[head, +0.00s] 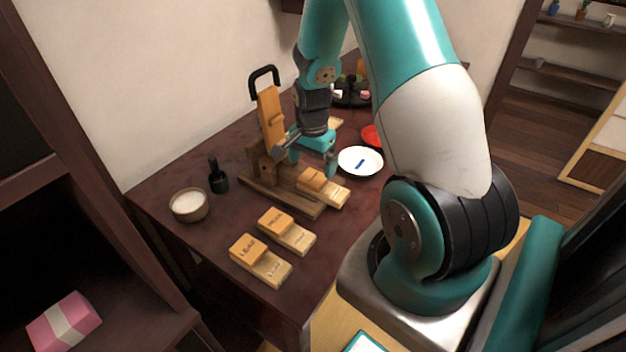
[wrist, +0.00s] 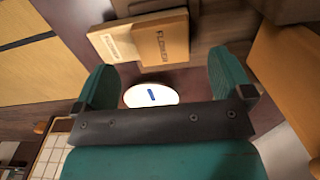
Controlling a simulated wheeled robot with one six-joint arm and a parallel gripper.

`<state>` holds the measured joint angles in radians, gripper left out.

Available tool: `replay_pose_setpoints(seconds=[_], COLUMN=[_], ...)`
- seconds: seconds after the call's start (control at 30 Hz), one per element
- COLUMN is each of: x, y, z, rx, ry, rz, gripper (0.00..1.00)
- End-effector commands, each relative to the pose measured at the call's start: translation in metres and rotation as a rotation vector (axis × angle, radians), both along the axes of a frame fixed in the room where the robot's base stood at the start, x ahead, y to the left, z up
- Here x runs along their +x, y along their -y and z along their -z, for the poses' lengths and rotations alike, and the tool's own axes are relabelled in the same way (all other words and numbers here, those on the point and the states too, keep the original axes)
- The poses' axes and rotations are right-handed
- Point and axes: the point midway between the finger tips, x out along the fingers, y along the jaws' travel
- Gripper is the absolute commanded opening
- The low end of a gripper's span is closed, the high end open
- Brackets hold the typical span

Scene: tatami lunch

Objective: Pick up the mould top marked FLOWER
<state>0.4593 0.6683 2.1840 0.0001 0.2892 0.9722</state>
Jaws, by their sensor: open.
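The mould top marked FLOWER (wrist: 163,38) is an orange-brown wooden block at the upper middle of the wrist view. It rests beside or partly on a paler wooden mould base (wrist: 112,42) with its own lettering. In the head view the nearest match is the far mould top (head: 311,179) on its pale base (head: 335,195), its lettering too small to read. My gripper (head: 312,163) is open and empty, just above and behind that mould. In the wrist view its two green fingers (wrist: 165,78) are spread wide, with the FLOWER top beyond them and apart from them.
A wooden press (head: 270,120) with a black handle stands close left of my gripper. A white plate (head: 360,161) with a blue mark lies right. The LEAF mould top (head: 248,248) and another top (head: 276,221) sit nearer, beside a bowl (head: 188,206) and dark bottle (head: 218,180).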

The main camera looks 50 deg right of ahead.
Motion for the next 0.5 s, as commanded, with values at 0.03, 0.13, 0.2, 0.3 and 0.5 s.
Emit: replay_pose_setpoints(seconds=[0.03,0.13,0.2,0.3,0.5], x=[0.0,0.001,0.002,0.002,0.002], y=[0.001,0.005,0.007,0.007,0.007], z=[0.005,0.02,0.031,0.043,0.049], rx=[0.001,0.002,0.002,0.002,0.0], ry=[-0.001,-0.004,-0.004,-0.002,0.001], rz=[0.001,0.001,0.001,0.0,0.0], gripper=[0.98,0.98,0.98,0.98,0.98])
